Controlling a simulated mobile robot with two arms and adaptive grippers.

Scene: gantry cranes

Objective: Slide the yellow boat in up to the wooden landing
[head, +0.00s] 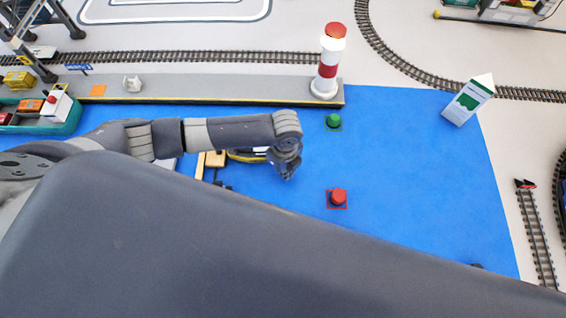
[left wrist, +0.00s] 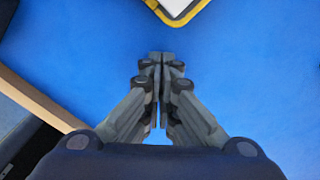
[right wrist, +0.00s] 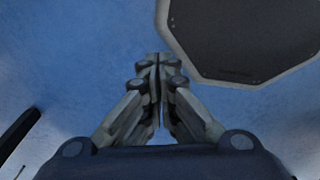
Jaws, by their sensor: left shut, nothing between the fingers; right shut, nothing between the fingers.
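The yellow boat (head: 245,157) floats on the blue water sheet, mostly hidden behind my left arm in the head view. Its yellow rim and white inside show at the top of the left wrist view (left wrist: 190,17). The wooden landing (head: 200,166) is just left of the boat; a wooden edge shows at the left of the left wrist view (left wrist: 42,100). My left gripper (head: 288,174) is shut and empty, low over the water at the boat's right end, apart from its rim in the left wrist view. My right gripper (right wrist: 155,60) is shut and empty.
A green buoy (head: 333,122) and a red buoy (head: 338,197) stand right of my left gripper. A red-and-white lighthouse (head: 327,62) stands on the grey quay (head: 210,88) behind. A dark eight-sided panel (right wrist: 240,35) is beside my right gripper. Open water lies to the right.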

